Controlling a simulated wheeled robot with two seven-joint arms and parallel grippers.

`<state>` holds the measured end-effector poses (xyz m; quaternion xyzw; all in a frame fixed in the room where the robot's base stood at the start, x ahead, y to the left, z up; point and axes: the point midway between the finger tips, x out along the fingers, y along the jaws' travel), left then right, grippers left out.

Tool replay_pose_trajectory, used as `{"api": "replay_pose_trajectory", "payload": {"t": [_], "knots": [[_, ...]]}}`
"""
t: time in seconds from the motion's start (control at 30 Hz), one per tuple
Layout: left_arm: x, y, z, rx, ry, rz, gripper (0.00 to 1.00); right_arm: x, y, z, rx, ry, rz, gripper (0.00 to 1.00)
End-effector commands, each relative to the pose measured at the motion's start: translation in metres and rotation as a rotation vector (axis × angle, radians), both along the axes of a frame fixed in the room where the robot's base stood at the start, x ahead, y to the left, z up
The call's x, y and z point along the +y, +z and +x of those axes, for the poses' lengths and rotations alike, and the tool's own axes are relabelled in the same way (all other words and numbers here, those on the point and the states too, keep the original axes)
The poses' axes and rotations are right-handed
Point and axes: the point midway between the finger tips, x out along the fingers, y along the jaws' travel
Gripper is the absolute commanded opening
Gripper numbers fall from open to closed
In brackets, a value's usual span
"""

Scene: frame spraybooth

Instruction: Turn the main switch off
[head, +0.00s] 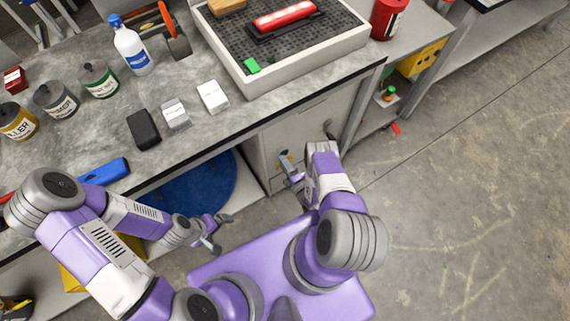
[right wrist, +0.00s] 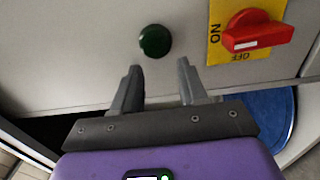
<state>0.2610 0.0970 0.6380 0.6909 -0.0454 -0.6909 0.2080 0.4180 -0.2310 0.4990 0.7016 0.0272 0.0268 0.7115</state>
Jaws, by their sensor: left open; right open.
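The main switch, a red rotary handle (right wrist: 257,33), sits on a yellow plate (right wrist: 216,50) marked ON and OFF, on a grey cabinet face in the right wrist view. The handle lies crosswise, its white-marked end at the left by the ON lettering. My right gripper (right wrist: 158,68) is open and empty, apart from the switch, which is to the right of its fingers. In the head view my right gripper (head: 292,170) is beside the cabinet front, where the switch is mostly hidden. My left gripper (head: 212,232) is open and empty, low in front of the bench.
A dark green round button (right wrist: 155,41) is just beyond the right fingertips. The bench (head: 75,155) holds cans, a spray bottle (head: 131,45), small boxes and a perforated tray (head: 260,85). A blue round item (head: 195,185) is under the bench. Open floor (head: 465,190) lies to the right.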

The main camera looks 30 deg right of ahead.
Motion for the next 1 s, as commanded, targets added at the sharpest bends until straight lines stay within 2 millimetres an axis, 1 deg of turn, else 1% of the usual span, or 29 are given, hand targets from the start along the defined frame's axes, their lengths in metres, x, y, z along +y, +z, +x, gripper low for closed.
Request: {"api": "replay_pose_trajectory", "payload": {"t": [0.07,0.17,0.27,0.4,0.5,0.6,0.7,0.83,0.93,1.0], "knots": [[0.0,-0.003,0.0,0.0,0.0,0.0,0.96,-0.002,-0.005,-0.003,0.01,-0.004,0.037,0.43],[0.0,-0.012,0.0,0.0,0.0,0.0,0.96,-0.006,-0.021,-0.013,0.044,-0.017,0.182,0.43],[0.0,-0.026,0.0,0.0,0.0,0.0,0.96,-0.011,-0.042,-0.027,0.086,-0.032,0.429,0.43],[0.0,-0.047,0.0,0.0,0.0,0.0,0.96,-0.018,-0.065,-0.047,0.118,-0.048,0.833,0.43],[0.0,-0.06,0.0,0.0,0.0,0.0,0.96,-0.023,-0.075,-0.058,0.122,-0.044,1.102,0.43],[0.0,-0.07,0.0,0.0,0.0,0.0,0.96,-0.028,-0.078,-0.066,0.117,-0.03,1.302,0.43],[0.0,-0.075,0.0,0.0,0.0,0.0,0.96,-0.032,-0.078,-0.071,0.114,-0.014,1.428,0.43],[0.0,-0.077,0.0,0.0,0.0,0.0,0.96,-0.033,-0.077,-0.071,0.114,-0.002,1.498,0.43],[0.0,-0.079,0.0,0.0,0.0,0.0,0.96,-0.032,-0.076,-0.061,0.114,0.003,1.506,0.43],[0.0,-0.081,0.0,0.0,0.0,0.0,0.96,-0.031,-0.076,-0.051,0.114,0.005,1.504,0.43]]}}
